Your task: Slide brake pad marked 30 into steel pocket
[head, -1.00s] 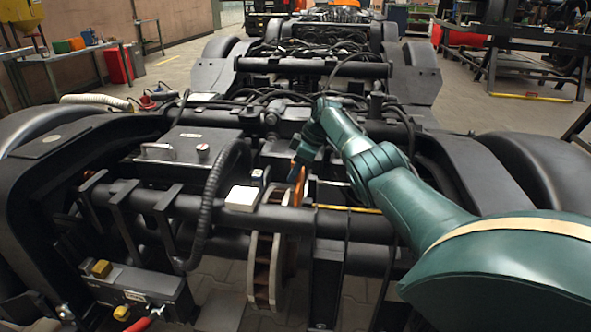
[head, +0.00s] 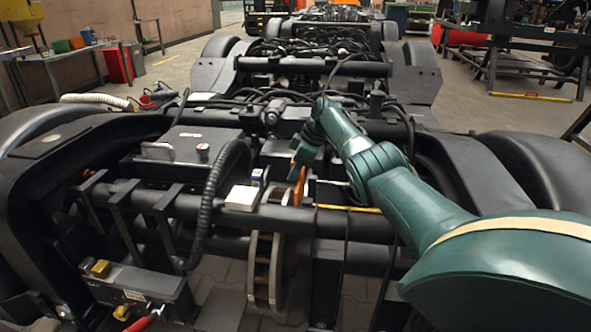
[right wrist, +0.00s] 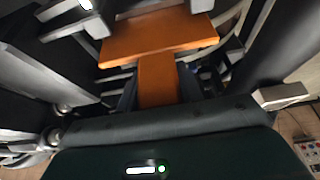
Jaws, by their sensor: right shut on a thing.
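My right gripper (head: 297,178) is shut on an orange brake pad (head: 300,187), just above the upper part of the brake disc (head: 262,262). In the right wrist view the pad (right wrist: 158,37) is a flat orange plate with a narrower orange stem (right wrist: 157,82). The dark fingers flank the stem. No number is readable on it. Grey steel parts (right wrist: 72,30) stand close to the plate, but I cannot tell which form the pocket or whether the pad is inside it. My left gripper is not in view.
A black tube (head: 150,196) crosses the bogie near the disc. A yellow strip (head: 348,208) lies to the right. Cables run behind my gripper.

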